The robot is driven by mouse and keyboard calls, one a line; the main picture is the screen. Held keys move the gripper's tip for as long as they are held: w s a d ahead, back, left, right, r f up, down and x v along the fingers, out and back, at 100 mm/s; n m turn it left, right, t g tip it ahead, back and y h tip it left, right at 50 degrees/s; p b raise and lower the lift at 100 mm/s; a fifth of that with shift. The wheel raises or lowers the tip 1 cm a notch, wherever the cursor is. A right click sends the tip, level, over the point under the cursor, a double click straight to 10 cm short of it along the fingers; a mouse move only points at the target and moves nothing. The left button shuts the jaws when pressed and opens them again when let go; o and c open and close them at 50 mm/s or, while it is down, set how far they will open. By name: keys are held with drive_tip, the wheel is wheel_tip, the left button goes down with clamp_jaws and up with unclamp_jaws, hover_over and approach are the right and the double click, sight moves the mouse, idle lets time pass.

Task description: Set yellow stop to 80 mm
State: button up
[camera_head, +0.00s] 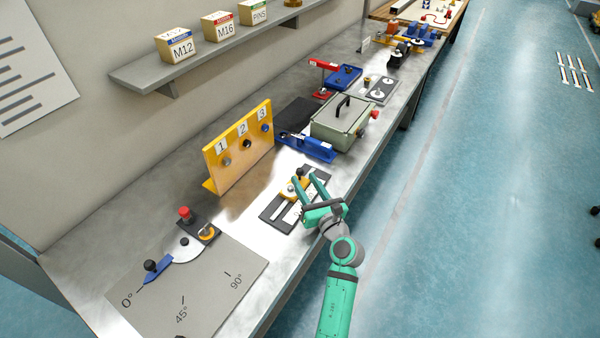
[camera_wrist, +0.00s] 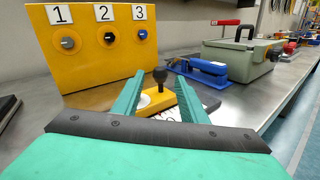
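The yellow stop (camera_head: 293,188) sits on a dark slotted plate (camera_head: 273,213) with pale scale strips, on the metal bench. In the wrist view the yellow stop (camera_wrist: 181,97) carries a black ball knob (camera_wrist: 160,75) on a short post and has a white round disc beside it. My gripper (camera_head: 307,178) is open, with its two green fingers reaching toward the stop. In the wrist view the fingers (camera_wrist: 158,90) stand apart on either side of the knob, which shows beyond and between them. I cannot tell whether they touch the stop. The scale numbers are unreadable.
A yellow panel (camera_head: 240,146) marked 1, 2, 3 stands behind the plate. A blue clamp (camera_head: 306,147) and a grey-green box (camera_head: 340,122) lie farther along. An angle plate (camera_head: 190,290) with a blue lever (camera_head: 157,270) is nearer. Bare bench lies between.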

drive_tip(key=shift+v, duration=1.2)
drive_tip(key=shift+d, duration=0.1)
